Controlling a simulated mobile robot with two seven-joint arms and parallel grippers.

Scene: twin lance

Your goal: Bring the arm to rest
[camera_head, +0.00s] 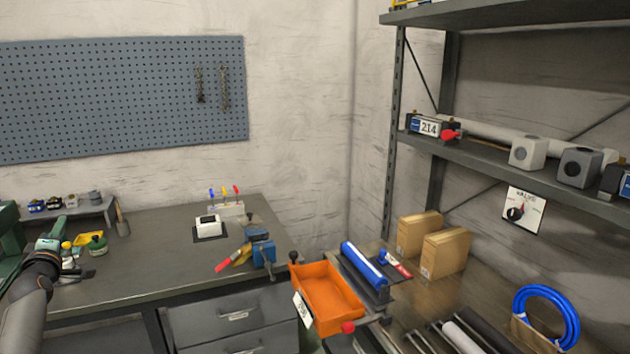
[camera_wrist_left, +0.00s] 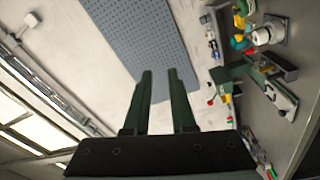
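My left arm (camera_head: 30,295) comes in at the lower left of the head view, beside the left part of the workbench. Its fingertips cannot be made out there. In the left wrist view my left gripper (camera_wrist_left: 160,73) shows two dark green fingers standing apart with nothing between them. The gripper is open and empty. Behind the fingers are the pegboard and the pale wall. My right gripper is in neither view.
The workbench (camera_head: 150,262) holds a blue vise (camera_head: 262,250), a white device (camera_head: 208,226) and small items at the left. An orange bin (camera_head: 328,300) stands at its right. A pegboard (camera_head: 110,95) hangs behind. A shelf rack (camera_head: 480,155) stands at right.

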